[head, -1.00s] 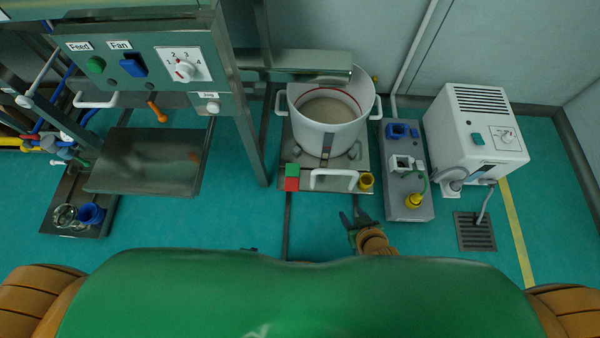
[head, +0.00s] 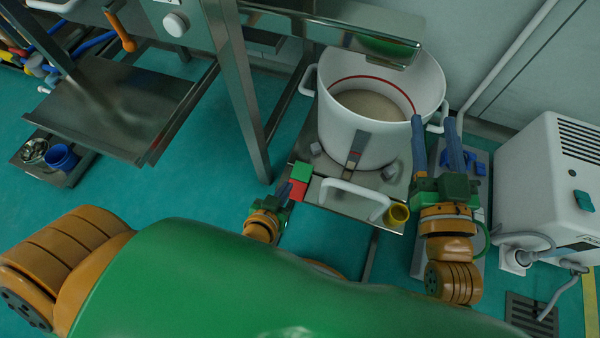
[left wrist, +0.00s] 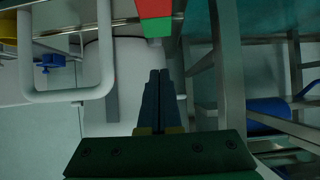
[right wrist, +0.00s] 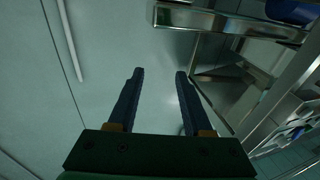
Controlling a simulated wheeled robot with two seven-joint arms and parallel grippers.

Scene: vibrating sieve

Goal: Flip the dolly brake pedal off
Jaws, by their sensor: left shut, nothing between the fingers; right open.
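The brake pedal, a block with a green part (head: 301,172) and a red part (head: 298,190), sits at the front left corner of the steel dolly (head: 335,196). My left gripper (head: 284,188) is shut and empty, with its tips close beside the red part; I cannot tell whether they touch. In the left wrist view the pedal (left wrist: 155,25) is just beyond the shut fingertips (left wrist: 160,75), red above green. My right gripper (head: 434,125) is open and empty, raised at the right side of the pot. Its fingers (right wrist: 160,75) stand apart in the right wrist view.
A white pot (head: 360,135) stands on the dolly, behind a white push handle (head: 350,196). A yellow cup (head: 397,214) is at the front right corner. A steel frame leg (head: 240,90) rises to the left. A white machine (head: 550,180) stands to the right.

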